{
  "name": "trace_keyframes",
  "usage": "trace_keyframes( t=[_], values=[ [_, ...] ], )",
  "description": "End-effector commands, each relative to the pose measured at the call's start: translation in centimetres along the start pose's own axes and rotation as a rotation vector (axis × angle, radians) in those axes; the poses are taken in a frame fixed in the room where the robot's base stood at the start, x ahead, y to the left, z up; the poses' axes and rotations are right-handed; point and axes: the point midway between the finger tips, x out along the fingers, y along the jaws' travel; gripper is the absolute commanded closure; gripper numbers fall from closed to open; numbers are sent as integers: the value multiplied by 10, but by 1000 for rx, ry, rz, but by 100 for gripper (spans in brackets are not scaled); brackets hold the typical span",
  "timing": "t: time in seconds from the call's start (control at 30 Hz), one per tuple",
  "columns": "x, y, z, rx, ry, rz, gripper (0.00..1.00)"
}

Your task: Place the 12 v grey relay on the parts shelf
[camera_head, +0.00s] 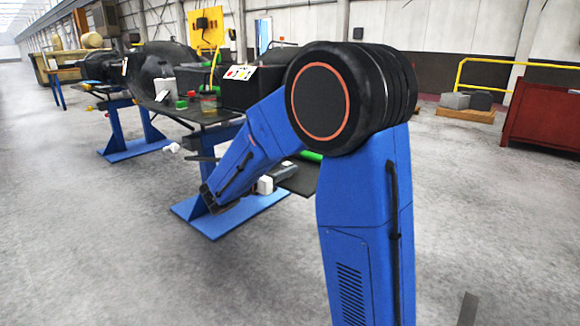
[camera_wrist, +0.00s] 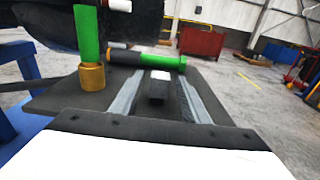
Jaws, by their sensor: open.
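My gripper (camera_wrist: 162,75) is open, with its two grey fingers reaching forward over a dark shelf plate (camera_wrist: 70,97) in the wrist view. A small dark grey block (camera_wrist: 158,90), which may be the relay, shows between the fingers with space on both sides. I cannot read any label on it, nor tell whether it rests on the plate. In the head view my gripper (camera_head: 283,172) is small and low beside the plate (camera_head: 303,180), partly behind my arm.
On the plate stand an upright green rod in a brass base (camera_wrist: 92,77) and a lying green cylinder (camera_wrist: 160,61) just beyond the fingertips. A cluttered blue-legged workbench (camera_head: 218,133) is behind. A red cabinet (camera_head: 545,118) stands at right.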

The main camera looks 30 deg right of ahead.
Motion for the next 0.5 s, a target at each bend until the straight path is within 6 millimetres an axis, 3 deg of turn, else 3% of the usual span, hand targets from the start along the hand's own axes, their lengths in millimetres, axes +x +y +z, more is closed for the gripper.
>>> trace_keyframes(
  t=[0.2,0.5],
  values=[
    [-35,1,0,0,1,4,58],
    [-59,0,0,2,1,0,55]
  ],
)
